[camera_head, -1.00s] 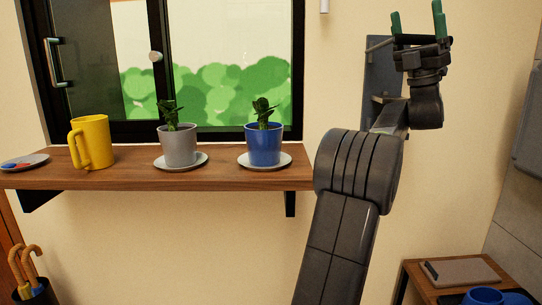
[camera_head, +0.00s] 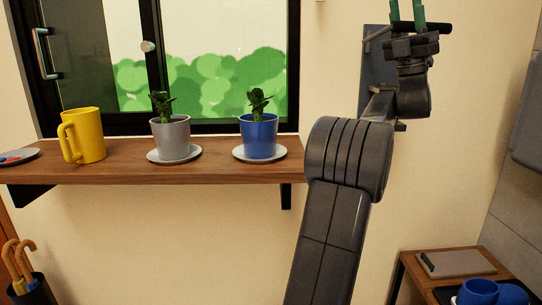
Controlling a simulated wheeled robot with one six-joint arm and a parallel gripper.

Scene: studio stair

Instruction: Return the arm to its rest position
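My gripper (camera_head: 407,10) is at the top right of the head view, raised in front of the wall. Its two green fingers point up and stand apart with nothing between them, so it is open and empty. The fingertips reach the top edge of the picture. My dark grey arm rises from the bottom centre, bends at a thick ribbed joint and continues up to the gripper. The gripper is right of the window shelf and well above it.
The wooden shelf (camera_head: 225,173) holds a yellow mug (camera_head: 88,137), a grey pot (camera_head: 172,139) and a blue pot (camera_head: 259,138), both on saucers. A grey wall panel (camera_head: 374,70) is behind my wrist. A low table (camera_head: 418,270) stands lower right, an umbrella stand (camera_head: 35,291) lower left.

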